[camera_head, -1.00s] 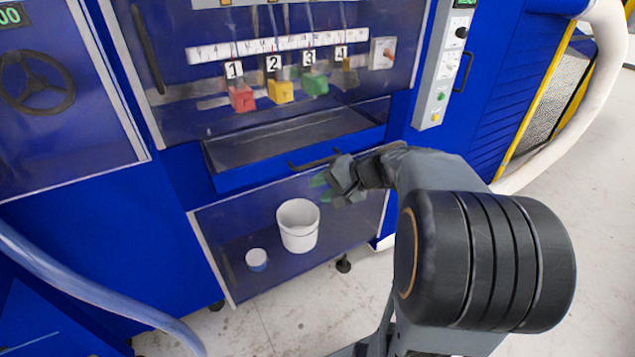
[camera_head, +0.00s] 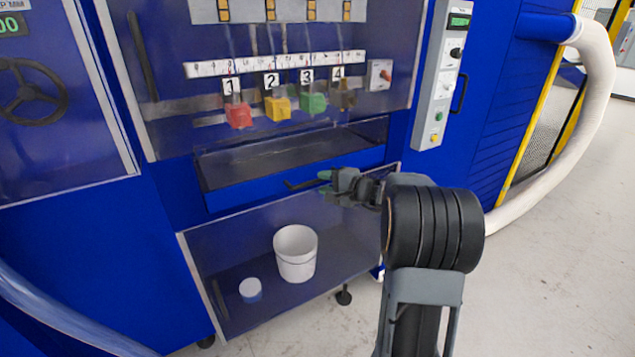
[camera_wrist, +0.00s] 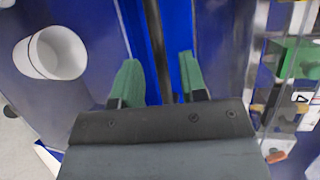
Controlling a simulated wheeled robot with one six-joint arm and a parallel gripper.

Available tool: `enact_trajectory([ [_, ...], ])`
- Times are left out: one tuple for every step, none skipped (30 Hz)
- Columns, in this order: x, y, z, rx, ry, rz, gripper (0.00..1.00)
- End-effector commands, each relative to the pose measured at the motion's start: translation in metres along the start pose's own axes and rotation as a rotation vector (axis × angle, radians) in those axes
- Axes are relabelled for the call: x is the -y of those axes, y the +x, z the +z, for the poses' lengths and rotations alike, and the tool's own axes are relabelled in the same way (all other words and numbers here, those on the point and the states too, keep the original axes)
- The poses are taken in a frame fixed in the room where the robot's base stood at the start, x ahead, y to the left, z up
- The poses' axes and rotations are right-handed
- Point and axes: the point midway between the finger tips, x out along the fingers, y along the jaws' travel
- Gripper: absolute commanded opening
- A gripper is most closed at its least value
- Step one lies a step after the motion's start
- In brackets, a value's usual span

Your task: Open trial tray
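The trial tray (camera_head: 235,201) is a wide drawer with a blue front and a dark inside, set in the blue machine below the numbered foam blocks. Its dark bar handle (camera_head: 298,185) runs along the right part of the front. My gripper (camera_head: 324,183) is at this handle. In the wrist view, my gripper (camera_wrist: 160,78) has its two green fingers apart, and the dark handle bar (camera_wrist: 154,35) runs between them with gaps on both sides. My gripper's body hides part of the handle.
Red (camera_head: 238,115), yellow (camera_head: 278,108) and green (camera_head: 313,103) blocks sit behind the clear guard above the tray. A white bucket (camera_head: 295,254) and small tub (camera_head: 250,290) are in the lower bay. A control panel (camera_head: 441,85) is at right.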

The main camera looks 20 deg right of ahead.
Motion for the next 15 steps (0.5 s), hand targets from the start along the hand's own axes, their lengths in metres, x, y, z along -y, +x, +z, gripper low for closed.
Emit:
enact_trajectory([
  [0.000,0.008,0.001,0.003,0.000,0.000,0.39],
  [0.000,0.012,0.001,0.003,0.000,0.001,0.39],
  [0.000,0.016,0.001,0.003,-0.001,0.001,0.39],
  [0.000,0.019,0.001,0.003,-0.001,0.001,0.39],
  [0.000,0.022,0.001,0.002,-0.001,0.000,0.39],
  [0.000,0.025,0.000,0.002,0.000,0.000,0.39],
  [0.000,0.027,0.001,0.002,0.000,0.000,0.39],
  [0.000,0.028,0.001,0.002,0.000,0.000,0.39],
  [0.000,0.030,0.001,0.001,0.000,0.000,0.39],
  [0.000,0.031,0.001,0.001,-0.001,0.001,0.39],
  [0.000,0.032,0.001,0.001,-0.001,0.001,0.39],
  [0.000,0.033,0.001,0.001,-0.001,0.001,0.39],
  [0.000,0.033,0.001,0.001,-0.001,0.001,0.39],
  [0.000,0.034,0.000,0.001,-0.001,0.001,0.39],
  [0.000,0.034,0.000,0.001,-0.001,0.001,0.39],
])
